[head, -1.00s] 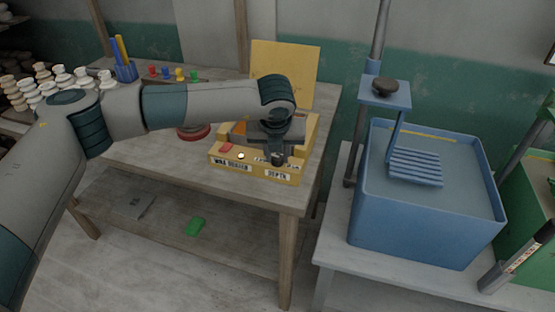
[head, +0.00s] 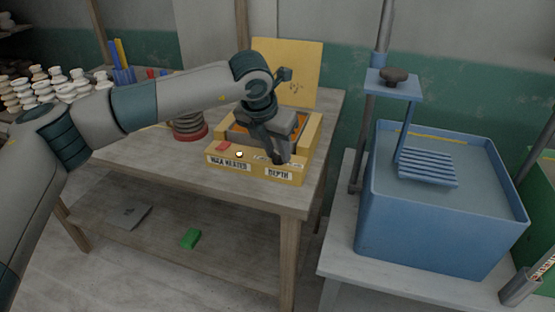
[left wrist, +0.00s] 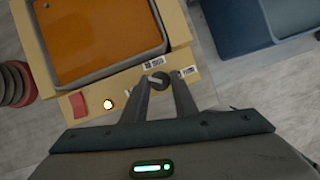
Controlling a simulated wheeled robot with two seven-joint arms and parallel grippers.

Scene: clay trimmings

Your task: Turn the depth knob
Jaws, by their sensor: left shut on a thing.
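The yellow wax heater box (head: 215,149) stands on the wooden table and has a "DEPTH" label (head: 278,175) at the right of its front. My left gripper (head: 281,158) comes down over that right front corner and hides the depth knob in the head view. In the left wrist view the small grey depth knob (left wrist: 158,81) sits between the fingertips of my left gripper (left wrist: 159,83), which is shut on it. Orange wax (left wrist: 105,38) fills the heater's pan. My right gripper is not in view.
A red switch (left wrist: 78,105) and a glowing round light (left wrist: 107,104) sit beside the knob on the heater's front. A yellow panel (head: 290,65) rises behind the heater. A blue tank (head: 430,225) stands on a separate bench to the right.

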